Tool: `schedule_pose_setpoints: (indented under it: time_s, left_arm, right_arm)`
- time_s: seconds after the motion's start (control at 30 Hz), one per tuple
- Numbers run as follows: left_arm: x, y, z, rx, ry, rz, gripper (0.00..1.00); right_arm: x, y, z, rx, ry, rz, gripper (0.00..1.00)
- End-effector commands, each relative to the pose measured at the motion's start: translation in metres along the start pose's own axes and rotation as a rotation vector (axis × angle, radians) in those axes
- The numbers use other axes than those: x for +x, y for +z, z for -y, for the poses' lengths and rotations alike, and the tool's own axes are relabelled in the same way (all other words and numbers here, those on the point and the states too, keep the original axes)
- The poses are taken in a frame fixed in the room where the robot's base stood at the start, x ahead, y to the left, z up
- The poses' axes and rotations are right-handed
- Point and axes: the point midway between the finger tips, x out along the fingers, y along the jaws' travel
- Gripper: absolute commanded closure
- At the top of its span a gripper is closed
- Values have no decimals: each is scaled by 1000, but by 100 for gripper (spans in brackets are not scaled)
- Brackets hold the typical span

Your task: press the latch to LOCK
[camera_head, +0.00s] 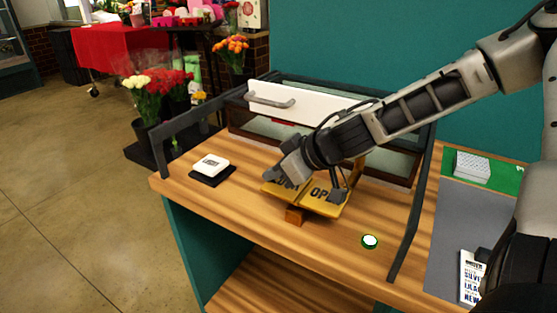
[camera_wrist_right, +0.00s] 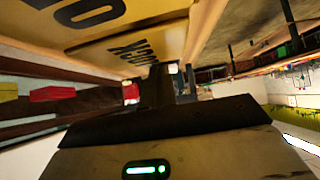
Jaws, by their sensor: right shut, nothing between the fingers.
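The latch is a yellow rocker plate with dark lettering on a wooden block (camera_head: 295,215) on the bench. Its OPEN half (camera_head: 322,207) is on the right, and its LOCK half (camera_head: 270,189) is on the left, partly hidden by my right gripper (camera_head: 280,172). That gripper is shut and empty, with its tips right at the LOCK half. I cannot tell whether they touch it. In the right wrist view the yellow plate (camera_wrist_right: 150,28) fills the upper part, with the lettering close to my fingers (camera_wrist_right: 173,82). My left gripper is not in view.
A glass-sided case with a white front panel (camera_head: 265,97) and grey handle stands behind the latch. A white block on a black base (camera_head: 212,178) lies to the left. A small green-rimmed white disc (camera_head: 370,241) lies at front right. Dark rails (camera_head: 405,245) flank the bench.

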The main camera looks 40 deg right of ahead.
Motion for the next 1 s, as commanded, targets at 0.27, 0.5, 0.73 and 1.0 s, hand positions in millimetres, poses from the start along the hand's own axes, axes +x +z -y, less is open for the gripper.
schedule_pose_setpoints:
  time_s: [0.27, 0.5, 0.73, 1.0]
  left_arm:
    - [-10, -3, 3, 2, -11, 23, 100]
    - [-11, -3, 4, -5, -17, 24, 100]
    - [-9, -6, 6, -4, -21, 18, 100]
    - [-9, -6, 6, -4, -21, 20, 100]
  right_arm:
    - [3, 7, 2, -4, 1, 160, 100]
    - [7, 12, 3, -1, 1, 221, 100]
    - [8, 14, 3, 1, 0, 231, 100]
    - [8, 13, 3, 1, 1, 230, 100]
